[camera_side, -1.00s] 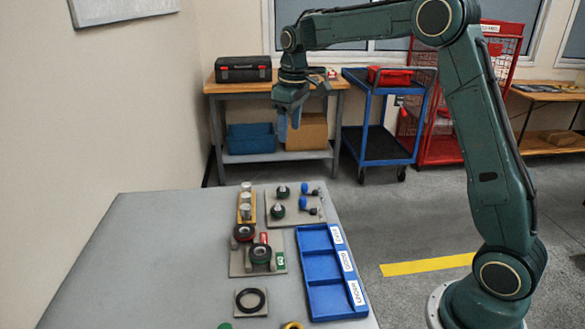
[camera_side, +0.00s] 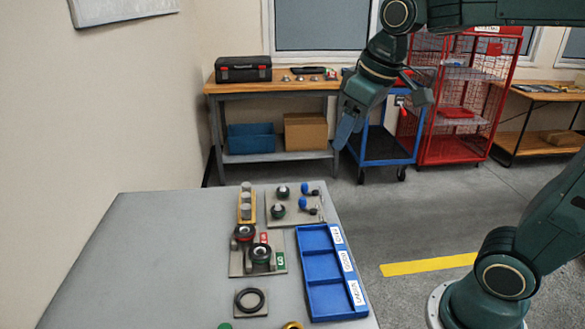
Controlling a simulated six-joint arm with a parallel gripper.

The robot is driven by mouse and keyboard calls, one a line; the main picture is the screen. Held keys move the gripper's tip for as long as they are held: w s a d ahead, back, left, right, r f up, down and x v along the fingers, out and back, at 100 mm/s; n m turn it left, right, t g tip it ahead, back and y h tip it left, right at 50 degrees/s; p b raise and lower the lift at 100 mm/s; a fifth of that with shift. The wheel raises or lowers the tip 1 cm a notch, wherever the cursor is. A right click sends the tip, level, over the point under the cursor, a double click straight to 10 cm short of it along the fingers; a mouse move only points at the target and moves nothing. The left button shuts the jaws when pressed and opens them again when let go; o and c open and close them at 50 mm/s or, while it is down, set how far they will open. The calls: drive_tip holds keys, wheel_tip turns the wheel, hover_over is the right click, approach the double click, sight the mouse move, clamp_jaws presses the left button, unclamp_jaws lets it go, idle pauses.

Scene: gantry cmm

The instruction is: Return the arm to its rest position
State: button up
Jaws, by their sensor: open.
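The gap between the fingers is hard to see from this side.
The grey table (camera_side: 150,250) carries a blue three-bin tray (camera_side: 321,268), a plate with knobs (camera_side: 283,222), a fixture with dark round parts (camera_side: 244,262) and a black ring (camera_side: 250,300). Behind stand a wooden bench (camera_side: 290,87), a blue cart (camera_side: 385,160) and a red cage (camera_side: 455,150).

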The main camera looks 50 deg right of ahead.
drive_tip(key=s+a+f+m+t, duration=0.1)
drive_tip(key=s+f, duration=0.3)
drive_tip(key=s, duration=0.8)
drive_tip(key=shift+s+a+f+t, duration=0.15)
drive_tip(key=shift+a+f+t, duration=0.2)
drive_tip(key=shift+a, duration=0.25)
drive_tip(key=shift+c, duration=0.3)
idle(0.8)
